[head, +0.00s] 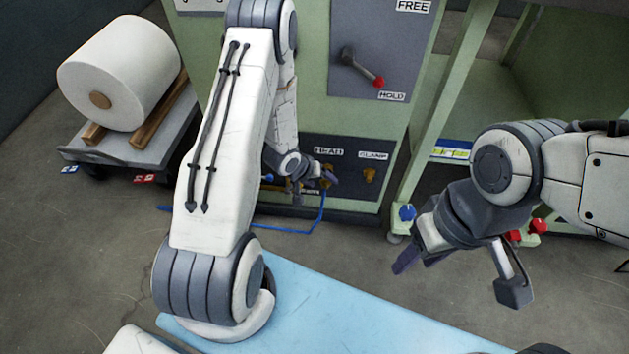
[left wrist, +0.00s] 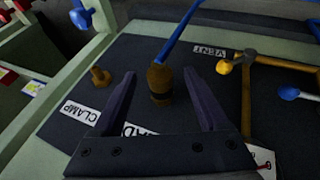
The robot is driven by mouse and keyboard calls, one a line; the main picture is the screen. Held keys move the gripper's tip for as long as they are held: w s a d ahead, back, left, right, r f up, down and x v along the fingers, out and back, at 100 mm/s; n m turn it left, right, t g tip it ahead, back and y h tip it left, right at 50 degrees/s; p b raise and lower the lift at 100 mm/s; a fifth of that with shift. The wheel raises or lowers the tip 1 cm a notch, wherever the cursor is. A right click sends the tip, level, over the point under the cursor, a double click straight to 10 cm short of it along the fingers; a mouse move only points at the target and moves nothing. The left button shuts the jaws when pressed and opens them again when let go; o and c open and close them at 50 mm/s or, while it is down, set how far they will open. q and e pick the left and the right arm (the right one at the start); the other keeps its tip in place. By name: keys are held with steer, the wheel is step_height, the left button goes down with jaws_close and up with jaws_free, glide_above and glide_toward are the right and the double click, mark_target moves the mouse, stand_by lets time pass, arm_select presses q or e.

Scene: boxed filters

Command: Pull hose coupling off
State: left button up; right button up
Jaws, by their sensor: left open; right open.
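The brass hose coupling (left wrist: 160,85) shows in the left wrist view on a dark panel, with a blue hose (left wrist: 178,35) running up from it. My left gripper (left wrist: 162,95) is open, one dark finger on each side of the coupling, with gaps visible on both sides. Whether the fingertips are level with it in depth I cannot tell. In the head view my left gripper (head: 316,182) is at the panel's HEAD label (head: 328,152), largely hiding the coupling. My right gripper (head: 458,278) is open and empty, well away from the panel.
A bare brass fitting (left wrist: 100,77) sits by the CLAMP label (left wrist: 82,112). A yellow-tipped brass pipe (left wrist: 224,67) is by the VENT label (left wrist: 209,49). A lever (head: 360,67) is above the panel. A cart with a white roll (head: 120,72) stands left.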

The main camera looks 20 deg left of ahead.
arm_select(q)
steer(key=shift+x, duration=0.85)
jaws_close()
steer(key=shift+s+d+b, duration=0.15)
steer(key=shift+s+d, duration=0.1)
steer(key=shift+s, duration=0.65)
steer(key=shift+s+d+b, duration=0.1)
steer(key=shift+s+d, duration=0.2)
steer(key=shift+s, duration=0.6)
steer(key=shift+s+d+b, duration=0.15)
steer(key=shift+s+d, duration=0.1)
steer(key=shift+s, duration=0.65)
steer(key=shift+s, duration=0.1)
steer(key=s+d+p, duration=0.2)
steer(key=s+p, duration=0.1)
steer(key=s, duration=0.5)
steer(key=shift+s+d+p, duration=0.25)
steer(key=shift+s+p, duration=0.05)
steer(key=shift+s, duration=0.05)
